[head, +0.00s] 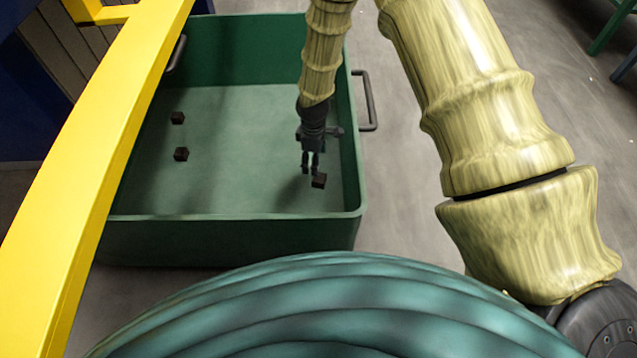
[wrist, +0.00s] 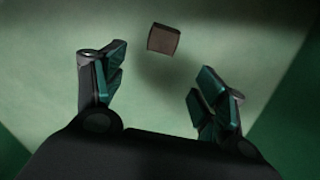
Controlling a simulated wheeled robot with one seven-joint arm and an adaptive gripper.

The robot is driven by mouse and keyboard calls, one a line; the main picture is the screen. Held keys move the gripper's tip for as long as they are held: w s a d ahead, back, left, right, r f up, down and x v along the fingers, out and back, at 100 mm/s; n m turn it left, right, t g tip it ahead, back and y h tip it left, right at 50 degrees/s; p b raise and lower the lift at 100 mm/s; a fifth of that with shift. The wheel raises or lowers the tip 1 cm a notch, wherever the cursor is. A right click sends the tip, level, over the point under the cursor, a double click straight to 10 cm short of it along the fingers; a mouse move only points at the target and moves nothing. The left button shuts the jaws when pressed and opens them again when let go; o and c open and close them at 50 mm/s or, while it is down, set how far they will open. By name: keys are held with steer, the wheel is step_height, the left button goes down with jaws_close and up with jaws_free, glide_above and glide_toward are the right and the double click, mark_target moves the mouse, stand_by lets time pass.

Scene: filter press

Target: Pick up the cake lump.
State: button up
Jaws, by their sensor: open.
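Three dark brown cake lumps lie on the floor of a green bin. The nearest lump (head: 319,180) is at the right side of the bin, close to my gripper (head: 311,172). The other two, an upper lump (head: 177,118) and a lower lump (head: 181,154), lie at the left. In the wrist view one lump (wrist: 163,39) sits ahead of my gripper (wrist: 160,75), beyond the fingertips and roughly between their lines. My gripper is open and empty, pointing down into the bin.
The green bin (head: 230,230) has raised walls, with the right wall close to my gripper. A dark handle (head: 368,100) sticks out on its right side. A yellow rail (head: 95,165) runs along the left. The middle of the bin floor is clear.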

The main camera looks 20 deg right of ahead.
mark_target(319, 180)
step_height(319, 180, down, 5)
steer(key=shift+f+b, duration=0.1)
steer(key=shift+b, duration=1)
steer(key=f+b, duration=0.3)
steer(key=shift+s+d+f, duration=0.2)
steer(key=shift+d+f, duration=0.1)
steer(key=shift+f+b, duration=0.55)
steer(key=shift+f, duration=0.25)
steer(key=c, duration=1.2)
